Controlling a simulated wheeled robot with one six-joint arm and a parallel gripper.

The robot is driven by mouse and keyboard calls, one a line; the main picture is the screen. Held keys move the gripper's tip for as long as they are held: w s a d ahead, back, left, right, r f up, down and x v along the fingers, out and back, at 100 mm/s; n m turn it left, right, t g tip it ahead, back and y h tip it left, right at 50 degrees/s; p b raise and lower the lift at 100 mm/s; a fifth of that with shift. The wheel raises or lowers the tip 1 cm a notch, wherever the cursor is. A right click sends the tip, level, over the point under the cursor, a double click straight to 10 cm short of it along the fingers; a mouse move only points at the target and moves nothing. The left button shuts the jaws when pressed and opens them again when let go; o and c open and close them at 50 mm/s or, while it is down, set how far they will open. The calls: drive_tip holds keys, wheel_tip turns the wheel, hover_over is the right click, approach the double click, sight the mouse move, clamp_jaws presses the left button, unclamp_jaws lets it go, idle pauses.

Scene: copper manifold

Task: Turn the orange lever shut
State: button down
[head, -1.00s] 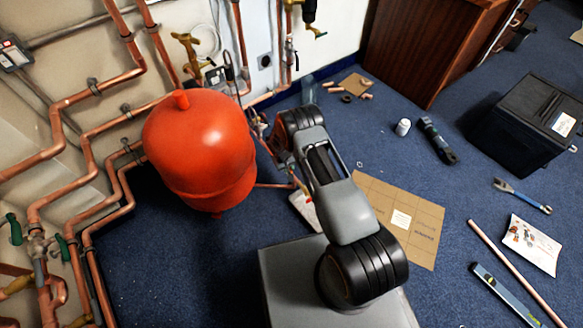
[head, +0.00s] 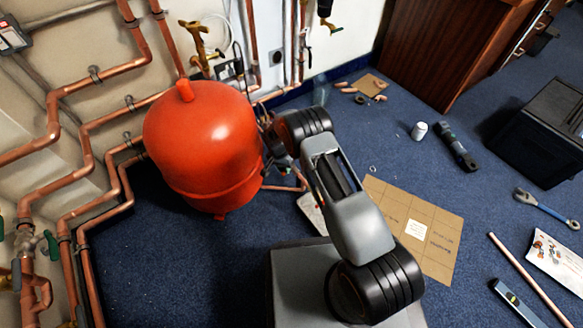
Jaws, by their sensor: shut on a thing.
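My gripper (head: 269,143) shows only in part, at the right side of the red tank, beyond the dark wrist of my arm. It is low among the pipework there. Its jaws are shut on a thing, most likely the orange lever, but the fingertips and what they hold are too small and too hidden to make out. I cannot see the orange lever clearly, so its angle cannot be told.
The red tank (head: 200,140) stands close on the left of my gripper. Copper pipes (head: 120,178) run along the wall. A cardboard sheet (head: 437,235), a white cup (head: 419,131) and a dark tool (head: 455,146) lie to the right on blue carpet.

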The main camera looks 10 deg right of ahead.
drive_tip(key=shift+w+a+m, duration=0.15)
drive_tip(key=shift+a+m, duration=0.1)
drive_tip(key=shift+m, duration=0.15)
drive_tip(key=c, duration=1)
unclamp_jaws()
drive_tip(key=shift+c, duration=0.2)
wheel_tip(320, 180, up, 12)
drive_tip(key=w+a+p, duration=0.1)
drive_tip(key=a+p, duration=0.1)
drive_tip(key=p, duration=0.2)
drive_tip(key=shift+w+f, duration=0.1)
drive_tip(key=shift+c, duration=0.3)
